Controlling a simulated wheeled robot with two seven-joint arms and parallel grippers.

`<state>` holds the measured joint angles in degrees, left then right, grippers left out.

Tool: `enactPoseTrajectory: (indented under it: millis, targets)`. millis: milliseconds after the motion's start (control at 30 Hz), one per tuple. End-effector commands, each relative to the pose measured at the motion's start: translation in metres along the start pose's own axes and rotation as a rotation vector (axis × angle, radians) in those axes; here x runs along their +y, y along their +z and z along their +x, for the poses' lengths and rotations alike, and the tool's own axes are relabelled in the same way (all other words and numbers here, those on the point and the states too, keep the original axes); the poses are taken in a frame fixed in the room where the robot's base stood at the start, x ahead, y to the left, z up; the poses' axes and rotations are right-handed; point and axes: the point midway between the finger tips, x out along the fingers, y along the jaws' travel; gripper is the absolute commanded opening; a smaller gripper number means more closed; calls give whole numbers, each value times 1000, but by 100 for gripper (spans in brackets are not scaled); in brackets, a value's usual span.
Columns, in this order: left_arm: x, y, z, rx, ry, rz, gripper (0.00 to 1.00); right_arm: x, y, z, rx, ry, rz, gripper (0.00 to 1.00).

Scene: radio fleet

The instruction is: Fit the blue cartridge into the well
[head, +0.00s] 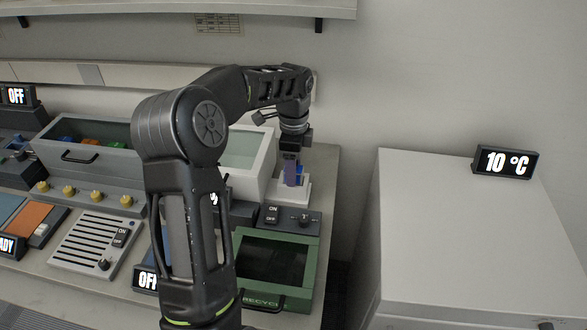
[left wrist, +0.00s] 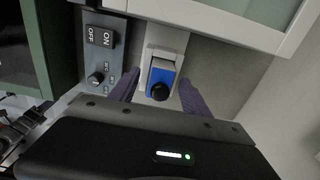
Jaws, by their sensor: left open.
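The blue cartridge (left wrist: 163,78), with a round black knob on its near end, is at the pale grey-white well (left wrist: 165,42). In the head view the cartridge (head: 299,176) stands upright in the white well block (head: 293,193) at the bench's right end, partly hidden by my gripper. How deep it sits I cannot tell. My left gripper (head: 291,170) is above the block, pointing down. In the left wrist view its purple fingers (left wrist: 160,80) are open, one on each side of the cartridge, with gaps visible. My right gripper is not in view.
A green-framed recycle bin (head: 273,262) and a switch panel with a knob (head: 289,218) are in front of the well. A glass-topped white box (head: 245,150) is close behind left. A white cabinet with a 10 °C display (head: 507,162) stands right, across a gap.

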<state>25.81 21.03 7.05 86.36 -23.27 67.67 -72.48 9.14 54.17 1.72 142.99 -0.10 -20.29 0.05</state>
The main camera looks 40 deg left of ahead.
Motion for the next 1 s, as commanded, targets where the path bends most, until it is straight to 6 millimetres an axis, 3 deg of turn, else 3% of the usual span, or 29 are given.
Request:
enactPoseTrajectory:
  millis: [433,1000]
  targets:
    - [-1,-1,-67,2,-4,1,56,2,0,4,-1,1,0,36]
    - [0,0,-72,1,-2,1,56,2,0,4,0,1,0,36]
